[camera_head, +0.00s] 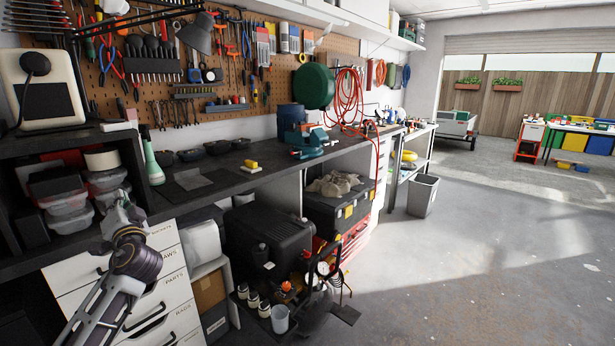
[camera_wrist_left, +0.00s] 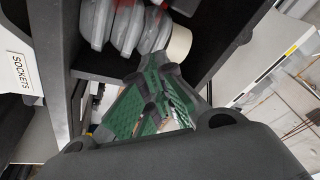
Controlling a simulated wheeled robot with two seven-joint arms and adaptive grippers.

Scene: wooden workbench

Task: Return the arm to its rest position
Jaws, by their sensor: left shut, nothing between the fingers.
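My left arm comes in from the lower left in the head view. Its gripper (camera_head: 122,208) is in front of the shelf unit, above the white labelled drawers (camera_head: 155,285). The gripper is small and partly hidden behind the dark wrist joint. In the left wrist view the gripper's fingers (camera_wrist_left: 160,82) with green pads are shut and empty. They point toward the open shelf, where clear containers (camera_wrist_left: 122,25) and a roll of tape (camera_wrist_left: 179,45) sit. I cannot tell how close the fingers are to the shelf edge. My right gripper is not in view.
The dark workbench top (camera_head: 225,180) carries a green bottle (camera_head: 153,160), a yellow object (camera_head: 252,165) and a teal vise (camera_head: 307,140). A black case (camera_head: 268,240) stands below it. The grey floor (camera_head: 480,270) at right is mostly clear.

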